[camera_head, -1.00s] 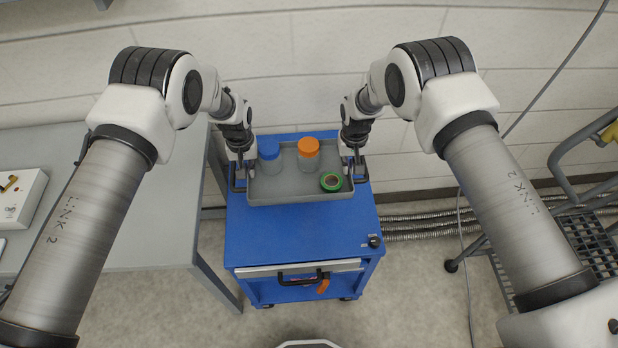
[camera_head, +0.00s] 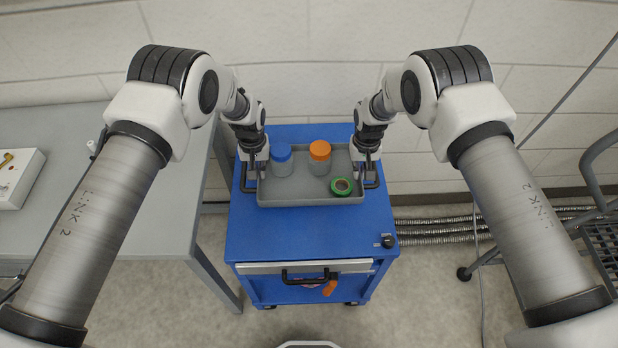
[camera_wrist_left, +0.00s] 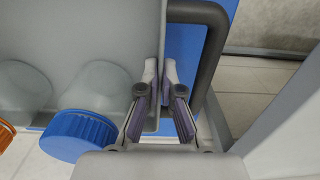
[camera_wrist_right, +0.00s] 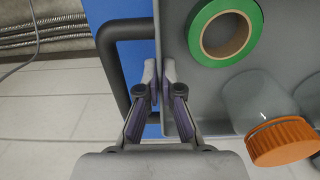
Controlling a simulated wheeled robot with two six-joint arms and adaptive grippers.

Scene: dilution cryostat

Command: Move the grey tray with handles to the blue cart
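The grey tray (camera_head: 310,199) with dark handles sits over the top of the blue cart (camera_head: 305,235), towards its back edge. It looks level; whether it touches the cart top is hard to tell. It carries a blue-lidded jar (camera_head: 282,162), an orange-lidded jar (camera_head: 319,160) and a roll of green tape (camera_head: 341,187). My left gripper (camera_wrist_left: 160,72) has its fingers close together on both sides of the tray's left wall, inside the handle. My right gripper (camera_wrist_right: 159,72) is likewise shut on the right wall, beside the other handle (camera_wrist_right: 112,70).
A grey table (camera_head: 150,215) stands left of the cart, with a white box (camera_head: 18,178) on it. A dark wire-shelf trolley (camera_head: 600,235) is at the right. Flexible hoses (camera_head: 440,232) run along the wall.

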